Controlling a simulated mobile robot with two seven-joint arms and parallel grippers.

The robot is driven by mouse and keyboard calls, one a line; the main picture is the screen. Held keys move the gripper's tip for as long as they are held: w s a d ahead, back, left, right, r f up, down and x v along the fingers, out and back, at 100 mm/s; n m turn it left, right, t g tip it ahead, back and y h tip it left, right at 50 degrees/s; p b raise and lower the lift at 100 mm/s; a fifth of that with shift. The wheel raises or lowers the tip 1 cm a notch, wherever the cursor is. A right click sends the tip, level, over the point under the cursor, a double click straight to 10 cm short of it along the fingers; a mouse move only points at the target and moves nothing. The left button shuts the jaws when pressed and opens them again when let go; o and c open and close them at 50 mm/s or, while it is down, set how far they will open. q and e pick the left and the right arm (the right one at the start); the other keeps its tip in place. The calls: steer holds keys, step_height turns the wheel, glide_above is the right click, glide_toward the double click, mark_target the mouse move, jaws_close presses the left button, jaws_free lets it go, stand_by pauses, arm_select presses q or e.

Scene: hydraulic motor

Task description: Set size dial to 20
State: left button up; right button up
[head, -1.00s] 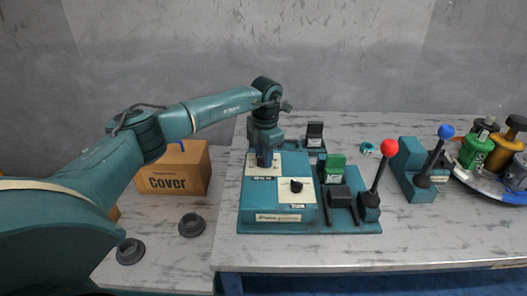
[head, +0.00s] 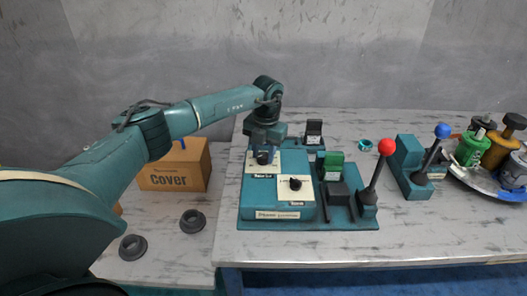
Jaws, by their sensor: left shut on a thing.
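A teal control box (head: 277,199) stands on the marble table with two black dials on pale plates. The left dial (head: 262,158) is at the back left of the box top, and the right dial (head: 295,184) is nearer the front. The small lettering on both plates is too blurred to read, so I cannot tell the setting. My left gripper (head: 263,149) points down over the left dial and is shut on it; the fingers are small and partly merge with the dial. My right gripper is not in view.
Right of the box are a green-topped block (head: 333,166), a red-knobbed lever (head: 386,148) and a blue-knobbed lever (head: 442,132). A tray (head: 486,186) holds colored canisters at the far right. A cardboard box (head: 175,168) and two dark rings (head: 192,220) lie left.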

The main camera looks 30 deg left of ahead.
mark_target(266, 156)
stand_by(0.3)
arm_select(q)
steer(key=o, duration=1)
steer(key=shift+c, duration=0.2)
step_height(266, 156, up, 13)
steer(key=b, duration=0.1)
steer(key=shift+d, duration=0.35)
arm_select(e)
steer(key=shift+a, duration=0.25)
